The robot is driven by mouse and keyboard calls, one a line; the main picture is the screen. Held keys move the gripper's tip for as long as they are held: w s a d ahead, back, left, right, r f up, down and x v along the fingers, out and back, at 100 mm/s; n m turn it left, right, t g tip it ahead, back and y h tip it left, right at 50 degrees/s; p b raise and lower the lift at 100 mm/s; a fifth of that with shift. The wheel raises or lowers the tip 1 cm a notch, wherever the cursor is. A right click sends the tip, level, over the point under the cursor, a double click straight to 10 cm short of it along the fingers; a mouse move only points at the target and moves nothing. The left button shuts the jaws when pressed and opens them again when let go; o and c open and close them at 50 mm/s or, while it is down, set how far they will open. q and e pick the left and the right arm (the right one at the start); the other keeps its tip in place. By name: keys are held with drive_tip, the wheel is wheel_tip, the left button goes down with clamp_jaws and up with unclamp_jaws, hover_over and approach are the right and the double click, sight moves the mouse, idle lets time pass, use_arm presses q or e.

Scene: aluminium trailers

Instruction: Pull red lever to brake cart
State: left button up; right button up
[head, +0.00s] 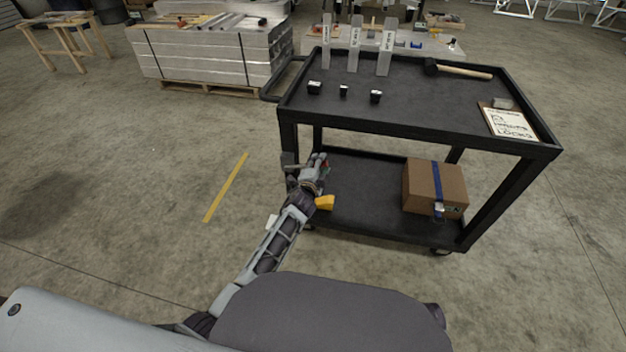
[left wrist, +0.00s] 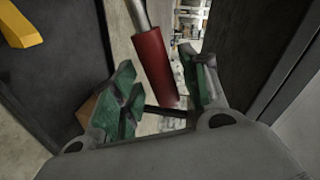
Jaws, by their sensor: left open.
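The black cart (head: 400,128) stands in front of me. In the left wrist view the red lever (left wrist: 158,68) is a red grip on a grey metal rod. In the head view only a small red bit of the lever (head: 325,163) shows by my gripper. My left gripper (head: 317,165) is at the cart's near left leg, above the lower shelf. In the wrist view the left gripper (left wrist: 158,65) is open, with its green-padded fingers on either side of the red grip. I cannot tell whether a finger touches it. My right gripper is not in view.
A cardboard box (head: 434,190) with a blue strap sits on the lower shelf. A yellow piece (head: 325,202) is just below my left wrist. The cart top holds a mallet (head: 460,70), a clipboard (head: 508,122) and upright metal pieces (head: 354,45).

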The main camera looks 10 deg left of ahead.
use_arm(q)
drive_tip(key=v, duration=1.1)
drive_tip(key=shift+s, duration=0.15)
idle(0.3)
idle(0.5)
